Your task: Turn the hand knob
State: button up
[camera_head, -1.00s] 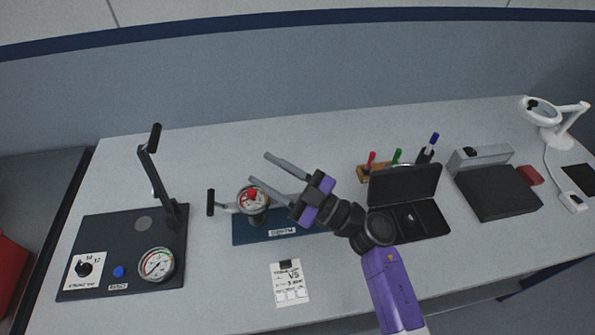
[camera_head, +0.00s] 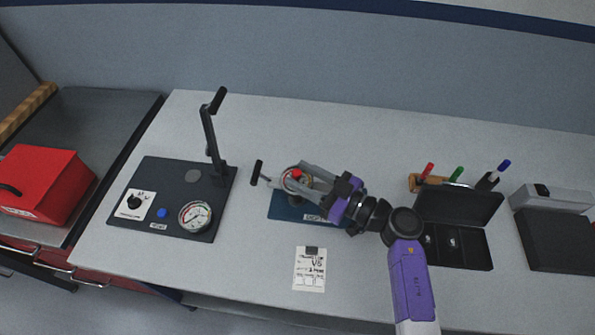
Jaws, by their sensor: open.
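A small device with a round white dial face and a red centre (camera_head: 297,174) stands on a blue base plate (camera_head: 284,212) in the middle of the table. A black T-shaped handle (camera_head: 257,173) sticks out of its left side on a thin rod. My gripper (camera_head: 293,175) is open and reaches in from the right. Its two fingers lie over the dial, one on each side of the red centre as seen from here. Whether they touch it I cannot tell. The fingers and wrist hide part of the device and plate. Which part is the hand knob is not marked legibly.
A dark panel (camera_head: 150,190) with an upright lever (camera_head: 209,130), gauge (camera_head: 195,216), black dial and blue button lies to the left. A paper card (camera_head: 310,270) lies in front. An open black case (camera_head: 465,245) and markers (camera_head: 455,174) are on the right. A red toolbox (camera_head: 40,180) stands far left.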

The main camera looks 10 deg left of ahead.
jog(key=shift+x, duration=0.85)
grip_shut()
jog(key=shift+r+p, duration=0.15)
jog(key=shift+p, duration=0.2)
